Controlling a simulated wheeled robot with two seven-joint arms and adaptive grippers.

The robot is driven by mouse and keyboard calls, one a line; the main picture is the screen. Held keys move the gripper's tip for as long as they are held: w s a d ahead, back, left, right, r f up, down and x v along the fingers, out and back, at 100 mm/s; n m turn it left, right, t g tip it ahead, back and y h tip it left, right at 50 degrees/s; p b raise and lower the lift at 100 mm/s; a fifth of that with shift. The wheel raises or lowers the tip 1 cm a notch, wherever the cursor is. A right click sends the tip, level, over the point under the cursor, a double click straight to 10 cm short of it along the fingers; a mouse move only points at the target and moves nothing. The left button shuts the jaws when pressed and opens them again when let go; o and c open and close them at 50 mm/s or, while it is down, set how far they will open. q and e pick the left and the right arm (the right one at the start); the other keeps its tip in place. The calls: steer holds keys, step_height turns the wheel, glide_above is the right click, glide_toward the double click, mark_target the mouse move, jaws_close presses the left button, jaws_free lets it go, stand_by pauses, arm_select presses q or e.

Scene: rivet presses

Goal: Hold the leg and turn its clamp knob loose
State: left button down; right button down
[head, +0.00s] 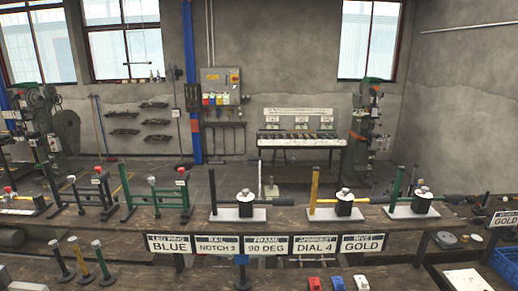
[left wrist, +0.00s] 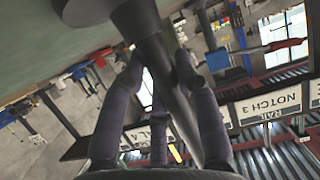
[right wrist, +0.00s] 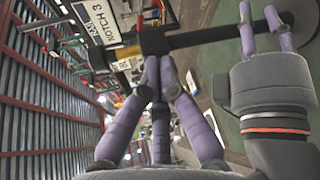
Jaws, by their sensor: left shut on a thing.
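In the left wrist view, my left gripper (left wrist: 160,66) has its purple fingers closed around a dark grey leg (left wrist: 176,100), a round bar that widens at the top. In the right wrist view, the same leg (right wrist: 215,36) lies nearly level, and my left gripper (right wrist: 262,30) holds it at the right. A black clamp (right wrist: 154,41) sits around the leg, with a yellow part (right wrist: 128,52) on its left. My right gripper (right wrist: 159,62) has its fingertips close together right below the clamp. The knob is not clearly seen; the fingertips may hide it. Neither gripper shows in the head view.
In the head view, a long wooden bench (head: 130,222) carries several presses and stands. Signs, such as the BLUE sign (head: 169,245), hang on its front. Colored posts (head: 82,258) stand on a nearer surface at left. A blue crate (head: 506,262) is at right.

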steer(key=shift+a+r, duration=0.3)
steer(key=shift+r, duration=0.4)
steer(key=shift+a+r, duration=0.4)
steer(key=shift+r, duration=0.05)
stand_by(0.3)
steer(key=shift+r, duration=0.1)
stand_by(0.4)
steer(key=s, duration=0.6)
steer(key=shift+d+r, duration=0.15)
steer(key=shift+r, duration=0.05)
stand_by(0.4)
